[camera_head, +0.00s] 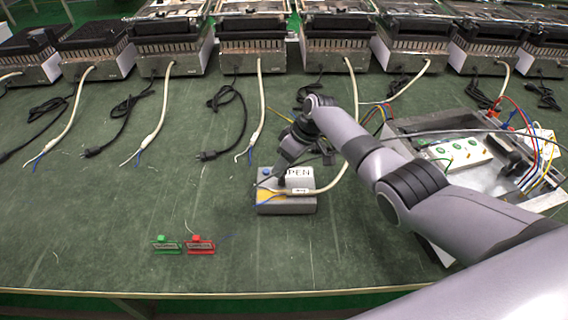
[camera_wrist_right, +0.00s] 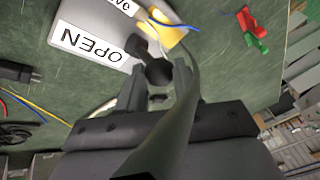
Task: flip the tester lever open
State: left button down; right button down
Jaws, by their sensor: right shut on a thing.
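The tester (camera_head: 286,208) is a small grey box on the green table, near the middle of the head view. A yellow patch, a blue button and a white label reading OPEN (camera_wrist_right: 90,42) show on it. My right gripper (camera_wrist_right: 157,82) reaches down over the tester from behind. In the right wrist view its two fingers are shut on the dark, rounded end of the tester lever (camera_wrist_right: 157,68), beside the OPEN label. The fingers and part of the cable partly hide the lever, so its exact angle is unclear. My left gripper is not in view.
A white cable (camera_head: 335,182) runs to the tester. Green (camera_head: 166,246) and red (camera_head: 200,247) tags lie in front of it. Heating units (camera_head: 252,45) with loose cables line the back. An open metal case (camera_head: 495,150) stands at right.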

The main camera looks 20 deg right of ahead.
dwell(0.3)
jog(key=c, duration=0.8)
grip_release()
jog(key=shift+r, duration=0.15)
jog(key=shift+p+v, duration=0.8)
jog(key=shift+v, duration=2.7)
jog(key=shift+d, duration=0.1)
